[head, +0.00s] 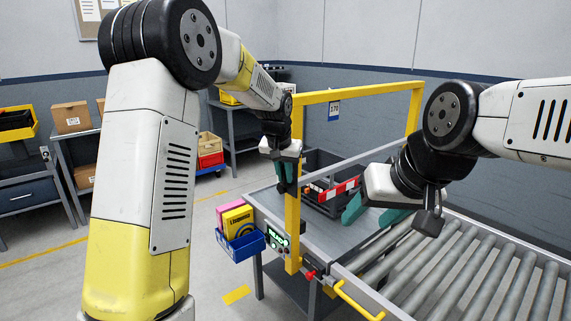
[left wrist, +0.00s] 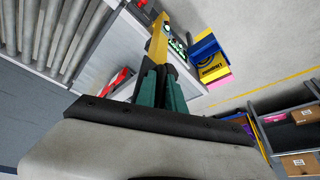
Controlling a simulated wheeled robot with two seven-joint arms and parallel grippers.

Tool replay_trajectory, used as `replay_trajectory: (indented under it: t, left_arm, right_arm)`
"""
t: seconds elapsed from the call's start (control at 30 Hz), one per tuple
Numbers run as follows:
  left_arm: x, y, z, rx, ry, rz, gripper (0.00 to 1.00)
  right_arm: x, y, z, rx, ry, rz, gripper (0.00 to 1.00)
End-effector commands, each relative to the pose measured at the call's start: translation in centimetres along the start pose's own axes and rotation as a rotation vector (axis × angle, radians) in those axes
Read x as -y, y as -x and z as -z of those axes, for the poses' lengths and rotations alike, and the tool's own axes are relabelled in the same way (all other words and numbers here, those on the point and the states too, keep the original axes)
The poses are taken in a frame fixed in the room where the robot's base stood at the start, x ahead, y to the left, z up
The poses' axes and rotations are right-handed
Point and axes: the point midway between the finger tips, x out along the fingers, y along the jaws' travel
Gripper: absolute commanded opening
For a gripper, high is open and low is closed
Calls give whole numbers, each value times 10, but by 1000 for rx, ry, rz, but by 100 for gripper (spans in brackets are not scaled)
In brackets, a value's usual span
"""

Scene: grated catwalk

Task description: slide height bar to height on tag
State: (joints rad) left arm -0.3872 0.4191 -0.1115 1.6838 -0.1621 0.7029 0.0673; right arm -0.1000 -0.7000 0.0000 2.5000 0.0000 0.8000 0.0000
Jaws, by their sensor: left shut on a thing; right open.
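A yellow gantry frame (head: 360,91) stands over the conveyor end, with a tag (head: 334,112) reading 170 hanging from its top beam. A grey height bar (head: 345,164) spans between the posts, with a red and white striped piece (head: 333,190) just below it. My left gripper (head: 286,178) is shut at the bar's left end, beside the left post. In the left wrist view its teal fingers (left wrist: 160,88) are close together by the yellow post (left wrist: 157,42); what they grip is mostly hidden. My right gripper (head: 374,213) is open and empty, over the bench right of the bar.
A display box with green characters (head: 278,241), too small to read, is on the left post's foot, beside a blue bin (head: 241,245) with yellow and pink boxes.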

Motion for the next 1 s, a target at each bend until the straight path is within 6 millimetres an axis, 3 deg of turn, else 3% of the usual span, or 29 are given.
replay_trajectory:
  t: [0.27,0.3,0.67,1.0]
  left_arm:
    - [1,1,2,-7,3,1,0]
    - [1,1,2,-8,3,1,21]
    - [0,4,2,-7,1,0,22]
    - [1,57,2,-10,2,0,22]
  right_arm:
    - [0,0,0,0,0,0,56]
    - [0,0,0,0,0,0,56]
    - [0,0,0,0,0,0,56]
    - [0,0,0,0,0,0,56]
